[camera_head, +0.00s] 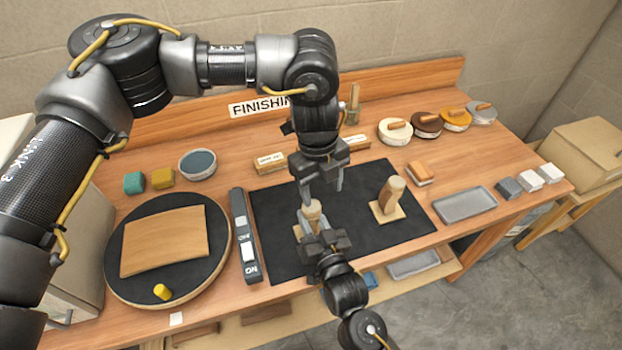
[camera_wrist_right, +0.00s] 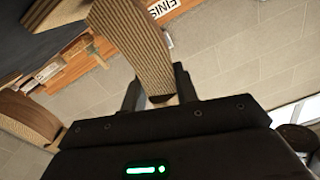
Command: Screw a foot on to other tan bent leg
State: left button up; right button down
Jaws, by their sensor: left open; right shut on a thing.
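A tan bent leg (camera_head: 311,211) stands near the middle of the black mat (camera_head: 283,255). My right gripper (camera_head: 322,238) is shut on it from the front. In the right wrist view its curved, striped laminations (camera_wrist_right: 135,40) run up from between the fingers (camera_wrist_right: 158,92). A pale edge at its lower left may be a square base, mostly hidden by my gripper. My left gripper (camera_head: 322,190) is open, pointing down just above and behind this leg's top. Another bent leg (camera_head: 391,192), with a darker side, stands on a square tan base (camera_head: 388,212) to the right. No separate foot is clearly identifiable.
A round turntable (camera_head: 222,240) with a curved wood panel (camera_head: 163,241) and a yellow knob (camera_head: 161,291) is at left. A dark grey bar (camera_head: 243,235) lies beside the mat. A grey tray (camera_head: 465,204) and several small blocks are at right. The mat's right front is clear.

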pick_arm(q)
jog(key=n, duration=0.5)
jog(key=shift+w+a+r, duration=0.25)
jog(key=shift+a, duration=0.1)
jog(key=n, duration=0.5)
jog(key=shift+w+a+r+y, duration=0.15)
jog(key=shift+a+y, duration=0.15)
jog(key=shift+a, duration=0.05)
jog(key=n, duration=0.5)
jog(key=shift+w+a+t, duration=0.15)
jog(key=shift+a+t, duration=0.15)
jog(key=shift+a, duration=0.05)
jog(key=n, duration=0.5)
jog(key=shift+a, duration=0.1)
send_over(311, 223)
jog(key=w, duration=0.2)
jog(key=shift+w+f, duration=0.1)
jog(key=shift+f, duration=3.95)
